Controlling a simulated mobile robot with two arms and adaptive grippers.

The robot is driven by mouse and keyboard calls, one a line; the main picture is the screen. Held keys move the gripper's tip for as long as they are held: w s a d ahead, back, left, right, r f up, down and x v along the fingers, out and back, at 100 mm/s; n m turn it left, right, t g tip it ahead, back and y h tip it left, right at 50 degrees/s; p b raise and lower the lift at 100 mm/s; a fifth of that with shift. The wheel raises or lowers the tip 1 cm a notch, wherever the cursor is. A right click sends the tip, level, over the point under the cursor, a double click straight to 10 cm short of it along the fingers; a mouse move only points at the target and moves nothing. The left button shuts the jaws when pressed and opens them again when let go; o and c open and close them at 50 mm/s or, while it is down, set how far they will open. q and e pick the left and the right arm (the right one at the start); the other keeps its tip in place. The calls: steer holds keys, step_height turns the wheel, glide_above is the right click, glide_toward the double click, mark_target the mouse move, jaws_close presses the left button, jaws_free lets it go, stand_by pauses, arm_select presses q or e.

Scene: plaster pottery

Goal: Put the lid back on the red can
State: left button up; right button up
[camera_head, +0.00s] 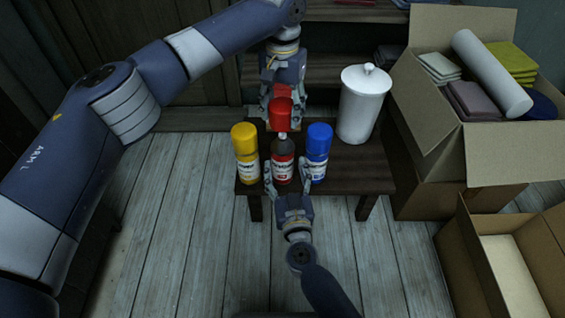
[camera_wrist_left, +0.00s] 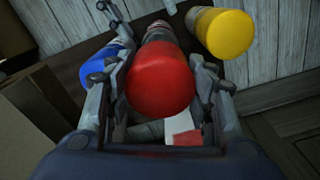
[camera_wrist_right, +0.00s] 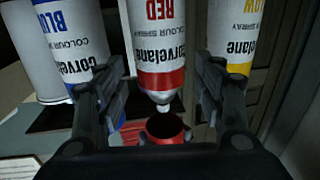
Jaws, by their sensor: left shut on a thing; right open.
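The red can (camera_head: 283,168) stands upright on the small table between the yellow can and the blue can. Its bare white nozzle (camera_wrist_right: 160,99) shows in the right wrist view. My left gripper (camera_head: 282,106) is shut on the red lid (camera_head: 280,118), holding it just above the nozzle. The lid's dark open end (camera_wrist_right: 165,126) faces the nozzle, with a small gap visible. The lid fills the middle of the left wrist view (camera_wrist_left: 162,82). My right gripper (camera_head: 286,171) is open, with its fingers on either side of the red can; whether they touch it is unclear.
The yellow can (camera_head: 245,158) and blue can (camera_head: 318,152) stand close on either side. A white lidded jar (camera_head: 362,105) is at the table's right rear. A full cardboard box (camera_head: 440,140) stands right of the table. Some red and white flat items (camera_wrist_left: 183,128) lie behind the cans.

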mark_target(284, 163)
steer(key=w, duration=0.4)
steer(key=w+a, duration=0.1)
steer(key=shift+w, duration=0.4)
steer(key=c, duration=1.3)
arm_select(q)
steer(key=shift+f, duration=2.5)
arm_select(e)
steer(key=shift+d, duration=0.1)
